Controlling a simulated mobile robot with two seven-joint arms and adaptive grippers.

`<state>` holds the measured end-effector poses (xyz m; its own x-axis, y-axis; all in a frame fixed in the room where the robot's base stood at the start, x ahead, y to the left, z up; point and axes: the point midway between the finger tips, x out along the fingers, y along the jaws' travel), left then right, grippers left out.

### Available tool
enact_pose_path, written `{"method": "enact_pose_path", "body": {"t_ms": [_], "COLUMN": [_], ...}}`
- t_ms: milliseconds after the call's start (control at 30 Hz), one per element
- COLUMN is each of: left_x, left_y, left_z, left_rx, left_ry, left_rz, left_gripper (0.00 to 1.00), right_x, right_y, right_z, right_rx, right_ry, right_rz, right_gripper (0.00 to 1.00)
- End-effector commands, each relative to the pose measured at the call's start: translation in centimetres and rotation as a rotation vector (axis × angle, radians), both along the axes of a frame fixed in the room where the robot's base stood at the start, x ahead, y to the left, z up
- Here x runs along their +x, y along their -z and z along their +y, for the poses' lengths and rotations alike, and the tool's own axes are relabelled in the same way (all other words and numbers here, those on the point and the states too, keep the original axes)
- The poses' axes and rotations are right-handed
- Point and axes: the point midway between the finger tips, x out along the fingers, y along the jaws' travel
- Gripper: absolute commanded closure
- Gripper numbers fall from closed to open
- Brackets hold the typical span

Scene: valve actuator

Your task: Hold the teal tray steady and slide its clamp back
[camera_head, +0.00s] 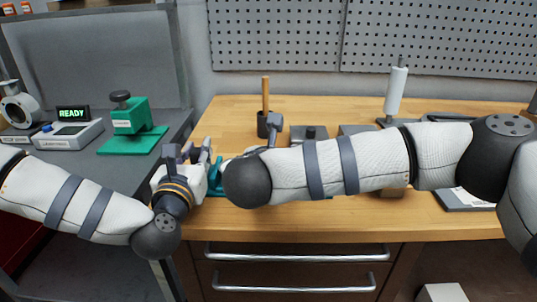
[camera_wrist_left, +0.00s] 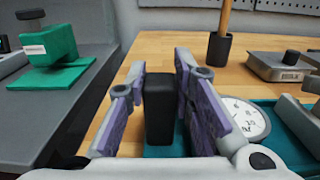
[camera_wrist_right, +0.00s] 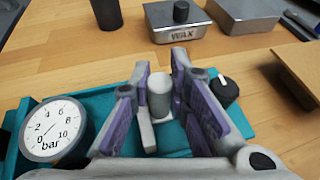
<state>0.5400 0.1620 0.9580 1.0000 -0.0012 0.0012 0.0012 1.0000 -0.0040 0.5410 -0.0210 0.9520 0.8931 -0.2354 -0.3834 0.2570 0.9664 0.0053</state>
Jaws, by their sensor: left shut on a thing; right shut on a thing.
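The teal tray (camera_head: 216,176) lies on the wooden bench, mostly hidden behind my right arm in the head view. My left gripper (camera_head: 188,156) is at the tray's left end. In the left wrist view it is shut on an upright black handle (camera_wrist_left: 160,112). In the right wrist view the tray (camera_wrist_right: 100,105) carries a round pressure gauge (camera_wrist_right: 55,132) and a black knob (camera_wrist_right: 224,90). My right gripper (camera_wrist_right: 160,85) is shut on a grey upright cylinder with a pale lever, which looks like the clamp (camera_wrist_right: 160,98). The cylinder's lower part is partly hidden by the fingers.
A box labelled WAX (camera_wrist_right: 181,22) and a dark cup with a wooden handle (camera_head: 264,122) stand behind the tray. A green device (camera_head: 132,120) and a READY display (camera_head: 73,113) sit on the grey side bench. Bare wood lies in front.

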Motion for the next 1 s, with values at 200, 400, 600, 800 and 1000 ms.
{"method": "enact_pose_path", "body": {"t_ms": [200, 400, 600, 800, 1000], "left_x": [0.0, 0.0, 0.0, 0.0, 0.0], "left_y": [-0.1, -0.1, -0.1, -0.1, -0.1], "left_z": [0.2, 0.2, 0.1, 0.1, 0.1], "left_rx": [0.000, 0.000, 0.000, 0.000, 0.000], "left_ry": [-0.006, -0.006, -0.004, -0.002, -0.002], "left_rz": [-0.002, -0.002, -0.002, -0.002, -0.002], "left_gripper": [1.00, 1.00, 1.00, 1.00, 1.00], "right_x": [0.0, 0.0, 0.0, -2.0, -6.9], "right_y": [-0.1, -0.1, -0.1, -0.9, -3.0], "right_z": [-0.2, -0.2, -0.1, 0.5, 1.9], "right_rx": [0.000, -0.001, -0.001, -0.001, 0.000], "right_ry": [0.004, 0.003, 0.002, -0.004, -0.004], "right_rz": [-0.002, -0.002, -0.002, -0.001, -0.001], "right_gripper": [1.00, 0.62, 0.62, 0.62, 0.62]}}
